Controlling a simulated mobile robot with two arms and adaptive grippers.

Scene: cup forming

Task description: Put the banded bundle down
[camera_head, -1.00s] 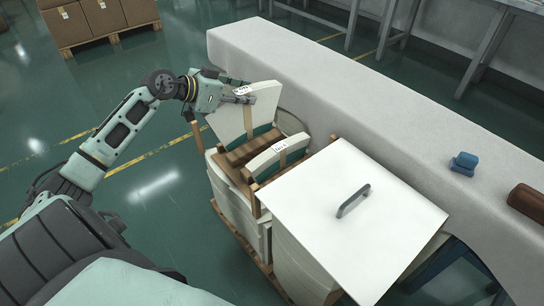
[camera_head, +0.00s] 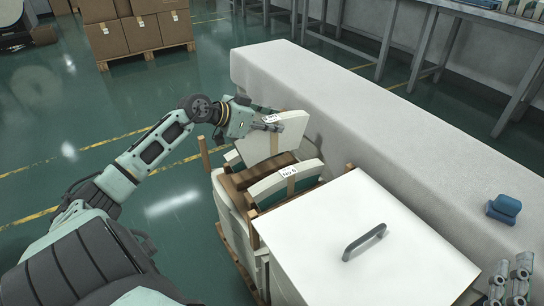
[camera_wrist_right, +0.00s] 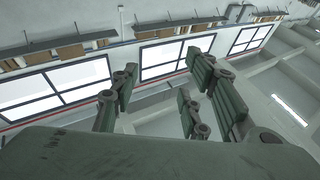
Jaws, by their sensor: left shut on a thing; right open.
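The held banded bundle (camera_head: 289,136), a pale stack with a tan band and a white label, is in my left gripper (camera_head: 273,123). The gripper is shut on its upper edge. The bundle is above the back part of a wooden-framed crate (camera_head: 213,191); whether its bottom touches anything is hidden. A second banded bundle (camera_head: 268,187) labelled "No 6" lies in the crate in front of it. My right gripper (camera_head: 511,288) is at the lower right corner, partly cut off; its fingers are spread and empty in the right wrist view (camera_wrist_right: 165,95).
A white lid with a grey handle (camera_head: 358,230) covers the near box beside the crate. A long pale bench (camera_head: 380,130) runs along the right, with a blue object (camera_head: 503,208) on it. Cartons on a pallet (camera_head: 140,32) stand far back left. The floor at left is clear.

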